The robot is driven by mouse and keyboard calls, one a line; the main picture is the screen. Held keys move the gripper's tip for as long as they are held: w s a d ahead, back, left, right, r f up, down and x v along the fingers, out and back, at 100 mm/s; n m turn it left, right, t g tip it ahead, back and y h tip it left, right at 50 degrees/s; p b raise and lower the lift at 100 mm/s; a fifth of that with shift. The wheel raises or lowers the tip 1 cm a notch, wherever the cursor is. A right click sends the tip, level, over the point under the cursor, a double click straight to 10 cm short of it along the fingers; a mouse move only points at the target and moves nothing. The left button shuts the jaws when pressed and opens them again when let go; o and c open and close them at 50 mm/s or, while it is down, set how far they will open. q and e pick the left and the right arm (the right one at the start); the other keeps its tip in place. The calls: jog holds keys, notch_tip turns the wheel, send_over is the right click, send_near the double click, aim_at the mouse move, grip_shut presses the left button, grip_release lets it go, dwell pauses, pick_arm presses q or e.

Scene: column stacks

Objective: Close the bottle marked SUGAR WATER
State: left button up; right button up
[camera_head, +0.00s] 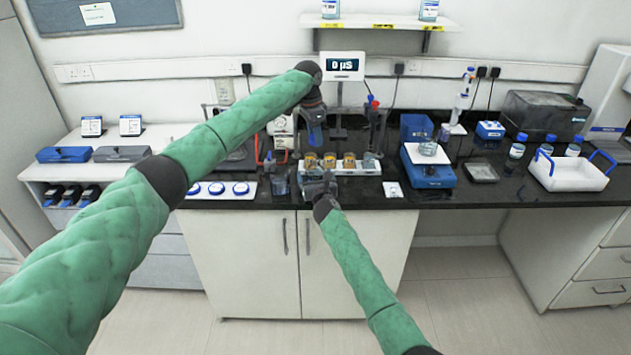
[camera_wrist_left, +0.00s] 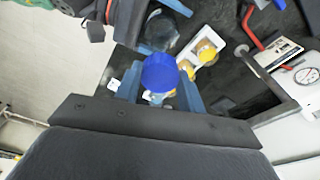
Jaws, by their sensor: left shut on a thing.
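My left gripper (camera_head: 313,138) points down above the bench, behind the white rack's left end. In the left wrist view its blue fingers (camera_wrist_left: 160,88) are shut on a blue cap (camera_wrist_left: 160,72). A clear glass vessel (camera_wrist_left: 158,32) is just beyond the cap, apart from it in the picture. I cannot tell whether it is the SUGAR WATER bottle, as no such label is readable. My right gripper (camera_head: 318,184) is low at the bench's front edge, by the rack's left end; its jaws are too small to judge.
A white rack (camera_head: 345,170) holds several yellow-topped vials. Left are three blue-rimmed dishes (camera_head: 217,188); right are a blue balance (camera_head: 428,172), blue-capped bottles (camera_head: 517,146) and a white tray (camera_head: 568,178).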

aim_at(315, 160)
jog(key=shift+w+a, duration=0.1)
jog(key=shift+w, duration=0.25)
jog(key=c, duration=1.5)
pick_arm(q)
jog(key=shift+f, duration=2.45)
jog(key=shift+s+f, duration=0.1)
jog(key=shift+f, duration=0.8)
jog(key=shift+f, duration=0.55)
